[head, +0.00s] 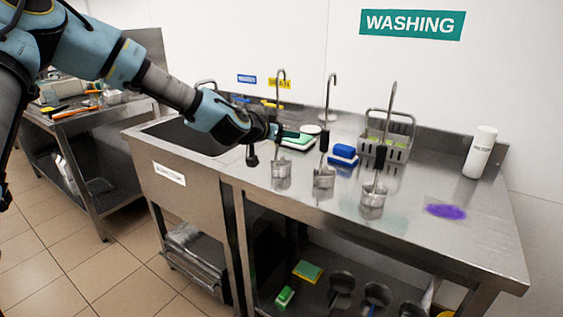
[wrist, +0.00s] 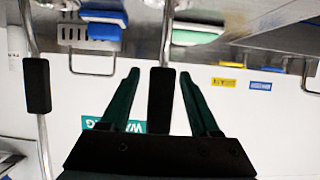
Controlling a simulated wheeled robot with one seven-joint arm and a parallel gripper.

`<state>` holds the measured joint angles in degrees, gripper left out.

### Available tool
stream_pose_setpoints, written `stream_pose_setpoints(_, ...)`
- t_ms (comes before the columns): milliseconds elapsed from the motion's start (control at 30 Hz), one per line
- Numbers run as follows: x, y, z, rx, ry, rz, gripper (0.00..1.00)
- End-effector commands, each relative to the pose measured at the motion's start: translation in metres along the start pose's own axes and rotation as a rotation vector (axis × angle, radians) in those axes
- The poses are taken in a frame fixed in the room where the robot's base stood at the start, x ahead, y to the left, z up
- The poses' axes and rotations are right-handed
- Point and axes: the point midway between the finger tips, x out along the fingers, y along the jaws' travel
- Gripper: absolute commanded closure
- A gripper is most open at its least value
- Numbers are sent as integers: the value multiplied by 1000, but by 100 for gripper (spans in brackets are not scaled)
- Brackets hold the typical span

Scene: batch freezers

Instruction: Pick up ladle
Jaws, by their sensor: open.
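Three metal ladles with hooked tops and black grips stand on the steel counter. The left ladle (head: 281,174), middle ladle (head: 324,178) and right ladle (head: 373,197) stand in a row. My gripper (head: 276,131) is at the left ladle's handle, and it hides that ladle's grip in the head view. In the wrist view, which is upside down, my gripper (wrist: 160,75) is open. The left ladle's black grip (wrist: 161,95) shows between its two dark fingers, with a visible gap on each side. Another ladle's grip (wrist: 36,86) is off to the left.
Behind the ladles are a blue sponge (head: 344,152), a green-and-white brush or pad (head: 297,141) and a grey caddy (head: 386,146). A white bottle (head: 480,152) and purple patch (head: 446,211) are at right. A sink (head: 186,137) is at left.

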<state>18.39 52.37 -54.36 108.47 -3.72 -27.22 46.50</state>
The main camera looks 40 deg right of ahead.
Motion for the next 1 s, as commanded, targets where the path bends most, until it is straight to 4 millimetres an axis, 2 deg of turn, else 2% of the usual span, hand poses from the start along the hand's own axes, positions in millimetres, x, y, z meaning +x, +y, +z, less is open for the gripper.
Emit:
stream_pose_setpoints(167, 0, 0, 0, 1, 0, 0, 38)
stream_pose_setpoints(733, 0, 0, 0, 1, 0, 0, 100)
stream_pose_setpoints(1000, 0, 0, 0, 1, 0, 0, 100)
